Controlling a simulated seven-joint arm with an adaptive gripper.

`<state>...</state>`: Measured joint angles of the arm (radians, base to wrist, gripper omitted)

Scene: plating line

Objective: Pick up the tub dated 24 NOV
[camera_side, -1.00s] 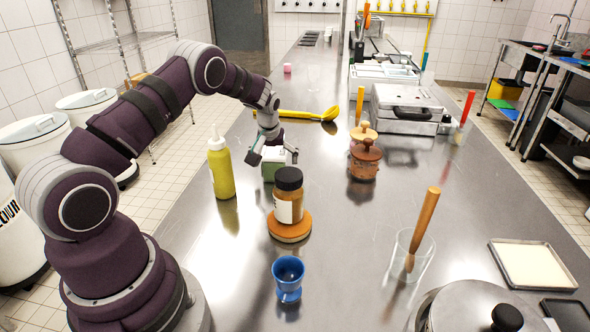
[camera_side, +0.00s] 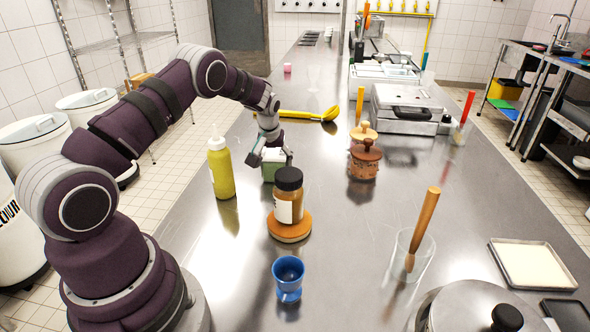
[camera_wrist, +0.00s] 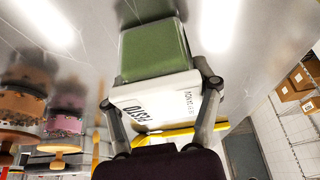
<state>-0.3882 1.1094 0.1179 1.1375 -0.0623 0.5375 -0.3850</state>
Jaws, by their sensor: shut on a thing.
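A small tub with a green body (camera_side: 268,173) and a white top stands on the steel counter, behind the brown jar in the side view. My gripper (camera_side: 271,158) is over it, with one finger on each side, shut on it. In the wrist view the tub (camera_wrist: 153,50) shows a green body and a white face with dark print, between my gripper's fingers (camera_wrist: 160,93). The print is tilted and too small to read the date surely. In the side view the tub appears to rest on the counter.
A brown jar with a black lid (camera_side: 288,200) on a round wooden board (camera_side: 290,228) stands close in front. A yellow squeeze bottle (camera_side: 221,170) is to the left. A yellow ladle (camera_side: 310,115) lies behind.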

